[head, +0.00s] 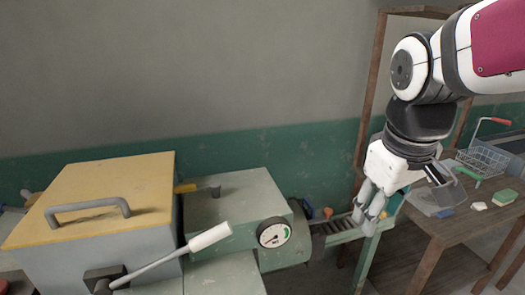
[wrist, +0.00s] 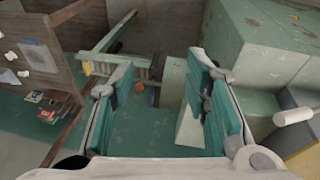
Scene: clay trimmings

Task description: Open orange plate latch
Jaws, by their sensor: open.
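My gripper (head: 369,212) hangs with its fingers pointing down, right of the green machine, open and empty. In the wrist view its two teal-padded fingers (wrist: 158,88) stand wide apart. A small orange piece (head: 328,212) sits by the machine's right end, left of my gripper; an orange piece also shows between the fingers in the wrist view (wrist: 138,87). It is too small to tell whether it is the latch. A yellow-orange plate (head: 105,190) with a grey handle tops the grey box at left. A yellow tab (head: 185,187) lies beside it. No latch is clearly recognisable.
The green machine (head: 235,200) carries a round gauge (head: 273,232) and a lever with a white grip (head: 210,236). A slatted chute (head: 343,228) extends from its right end. A wooden table (head: 440,225) with a wire basket (head: 483,158) stands at right.

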